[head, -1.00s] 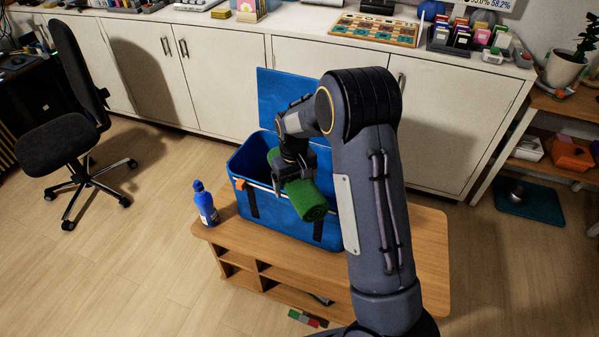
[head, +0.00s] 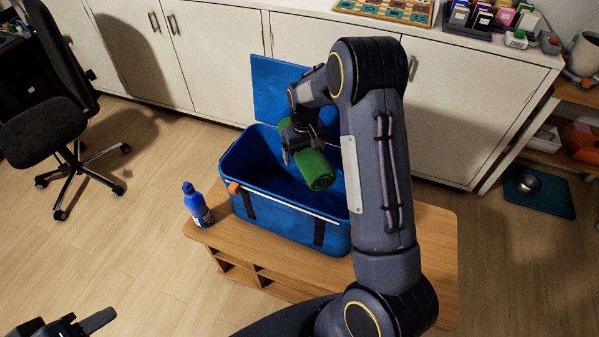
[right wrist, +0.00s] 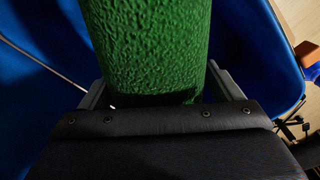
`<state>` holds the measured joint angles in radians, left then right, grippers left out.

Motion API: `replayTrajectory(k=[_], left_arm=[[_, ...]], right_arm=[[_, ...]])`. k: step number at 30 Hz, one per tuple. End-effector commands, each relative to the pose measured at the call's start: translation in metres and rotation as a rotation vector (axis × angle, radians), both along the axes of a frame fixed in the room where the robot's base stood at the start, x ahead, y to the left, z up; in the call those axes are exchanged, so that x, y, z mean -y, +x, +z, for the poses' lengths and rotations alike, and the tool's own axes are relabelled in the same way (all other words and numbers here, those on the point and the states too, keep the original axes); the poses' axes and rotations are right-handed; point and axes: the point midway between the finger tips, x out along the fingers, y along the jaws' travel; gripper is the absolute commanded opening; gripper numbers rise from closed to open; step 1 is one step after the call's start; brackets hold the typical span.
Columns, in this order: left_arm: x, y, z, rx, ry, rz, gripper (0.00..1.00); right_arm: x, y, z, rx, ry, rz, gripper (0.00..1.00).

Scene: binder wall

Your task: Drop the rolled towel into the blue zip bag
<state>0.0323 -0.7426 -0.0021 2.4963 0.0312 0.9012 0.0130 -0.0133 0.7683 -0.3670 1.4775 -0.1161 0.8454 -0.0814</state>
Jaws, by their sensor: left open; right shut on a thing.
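The blue zip bag (head: 283,219) stands on the wooden low table with its lid (head: 280,88) raised at the back and its top open. My right gripper (head: 302,152) is shut on the green rolled towel (head: 318,170) and holds it over the bag's opening, toward the right. In the right wrist view the towel (right wrist: 150,45) sits between the two fingers (right wrist: 160,97), with blue bag walls (right wrist: 255,60) around it. My left gripper (head: 72,322) is open and empty at the lower left, well away from the bag. My right arm hides the bag's right end.
A blue bottle (head: 197,205) stands on the table (head: 240,250), just left of the bag. White cabinets (head: 215,60) run behind. An office chair (head: 45,125) is at the left. The floor between the chair and table is clear.

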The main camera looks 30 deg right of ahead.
Motion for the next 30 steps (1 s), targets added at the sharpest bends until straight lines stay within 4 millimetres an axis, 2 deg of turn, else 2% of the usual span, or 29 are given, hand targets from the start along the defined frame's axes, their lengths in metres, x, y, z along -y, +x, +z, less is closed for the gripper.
replayTrajectory(k=[12,23,24,27,30], left_arm=[[0.0,0.0,-0.033,0.0,0.0,0.0,0.45],[0.0,0.0,-0.035,0.0,0.0,0.0,0.45],[0.0,0.0,-0.035,0.0,0.0,0.0,0.45],[0.0,0.0,-0.035,0.0,0.0,0.0,0.45],[0.0,0.0,-0.035,0.0,0.0,0.0,0.45]], right_arm=[[0.0,0.0,-0.049,0.0,0.0,-0.001,0.55],[0.0,0.0,-0.054,0.0,0.0,0.0,0.55],[0.0,0.0,-0.054,0.0,0.0,0.0,0.88],[0.0,0.0,-0.054,0.0,0.0,0.0,1.0],[0.0,0.0,-0.054,0.0,0.0,0.0,1.0]])
